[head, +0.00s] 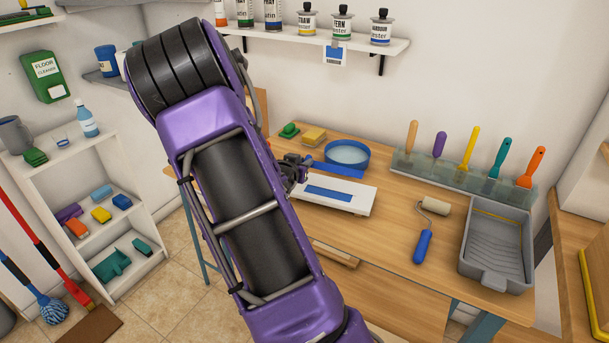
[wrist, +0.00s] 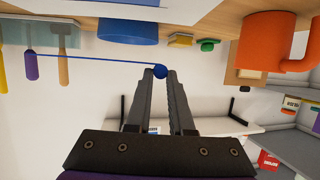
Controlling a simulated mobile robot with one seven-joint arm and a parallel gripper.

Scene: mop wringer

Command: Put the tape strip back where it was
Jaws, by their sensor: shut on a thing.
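My gripper (head: 297,168) is shut on the blue tape strip (head: 340,170), holding it by its left end. The strip sticks out to the right over the table, in front of the blue round dish (head: 347,154). In the wrist view the strip (wrist: 95,59) shows edge-on as a thin blue line, with a round blue end between the fingertips (wrist: 161,78). A white flat block (head: 350,202) with a blue rectangle (head: 328,194) on top lies on the table just in front of the strip. My arm hides the table's left part.
On the wooden table (head: 392,240) are a green object (head: 289,130), a yellow sponge (head: 314,135), a paint roller (head: 430,222), a grey tray (head: 497,252) and a rack (head: 410,163) of upright tools. The wrist view shows an orange mug (wrist: 262,45). Bare tabletop lies right of the white block.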

